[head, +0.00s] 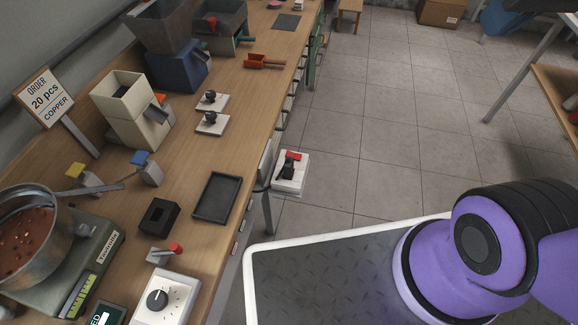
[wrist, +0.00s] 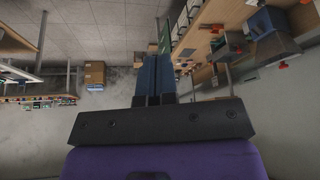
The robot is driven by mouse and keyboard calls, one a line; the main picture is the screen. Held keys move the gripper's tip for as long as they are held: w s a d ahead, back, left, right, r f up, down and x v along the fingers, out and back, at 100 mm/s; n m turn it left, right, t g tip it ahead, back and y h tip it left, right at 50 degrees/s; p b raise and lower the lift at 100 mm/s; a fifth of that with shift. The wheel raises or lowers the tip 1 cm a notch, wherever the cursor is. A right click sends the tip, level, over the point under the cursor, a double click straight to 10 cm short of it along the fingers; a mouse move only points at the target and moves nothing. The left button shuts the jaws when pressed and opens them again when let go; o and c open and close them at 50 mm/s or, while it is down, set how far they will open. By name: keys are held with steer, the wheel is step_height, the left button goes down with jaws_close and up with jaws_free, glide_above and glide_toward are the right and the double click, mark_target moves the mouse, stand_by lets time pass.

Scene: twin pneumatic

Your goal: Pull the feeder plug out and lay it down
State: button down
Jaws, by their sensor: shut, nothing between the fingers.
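No part is labelled as the feeder plug. A white box (head: 290,172) on the bench's front side carries a black plug-like piece (head: 288,169) and a red part (head: 294,156); it may be the plug in its socket. A beige feeder hopper (head: 127,108) and a blue-based feeder (head: 181,70) stand on the bench. My gripper (wrist: 156,62) shows in the wrist view, shut and empty, its two blue fingers together, away from the bench. The head view shows my purple arm at lower right but not the gripper.
The wooden bench (head: 255,95) holds two white plates with black knobs (head: 211,102), a dark tray (head: 217,197), a black box (head: 158,216), a pot (head: 28,240) on a green scale and a dial box (head: 167,299). Tiled floor (head: 385,110) lies clear beside the bench.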

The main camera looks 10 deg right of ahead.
steer(key=c, duration=1.2)
jaws_free()
steer(key=shift+w+a+f, duration=0.1)
steer(key=shift+w, duration=0.15)
steer(key=o, duration=0.3)
steer(key=shift+m+g, duration=0.6)
steer(key=w+a+f, duration=0.1)
steer(key=w, duration=0.1)
steer(key=w+a+f, duration=0.1)
steer(key=w+f, duration=0.1)
steer(key=w, duration=0.1)
steer(key=w+a+f, duration=0.1)
steer(key=w, duration=0.2)
steer(key=shift+a+f, duration=0.15)
steer(key=shift+f, duration=0.1)
steer(key=m+g, duration=0.3)
steer(key=g, duration=0.1)
glide_above(288, 161)
steer(key=f, duration=3.1)
steer(key=shift+d+f, duration=0.15)
steer(key=shift+d, duration=0.1)
steer(key=shift+s+a+f, duration=0.1)
steer(key=shift+a+f, duration=0.1)
steer(key=shift+f, duration=0.3)
step_height(288, 161, down, 11)
steer(key=shift+r, duration=0.2)
